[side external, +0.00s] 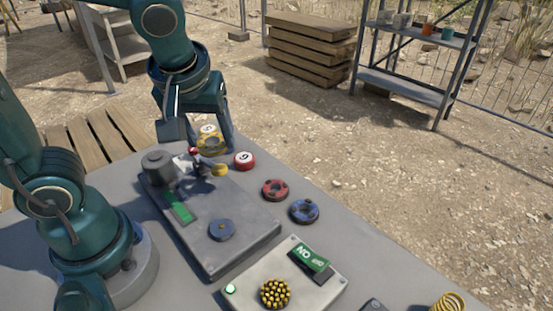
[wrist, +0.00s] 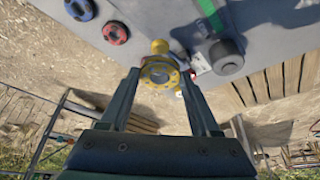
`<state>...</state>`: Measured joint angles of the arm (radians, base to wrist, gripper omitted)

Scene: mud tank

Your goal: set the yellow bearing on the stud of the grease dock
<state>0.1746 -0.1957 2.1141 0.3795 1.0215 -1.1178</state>
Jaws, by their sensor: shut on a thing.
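My gripper (side external: 203,136) is shut on the yellow bearing (side external: 208,149), a ring with dark marks, near the far edge of the table. In the wrist view the bearing (wrist: 146,76) sits flat between the two fingertips, its hole facing the camera. I cannot tell whether it is clear of the table. A grey slab (side external: 243,238) carries a dark round disc (side external: 222,231) with a small pale stud; this looks like the grease dock, though no label confirms it. The bearing is well apart from this stud.
A pale plate (side external: 246,279) stands nearer.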

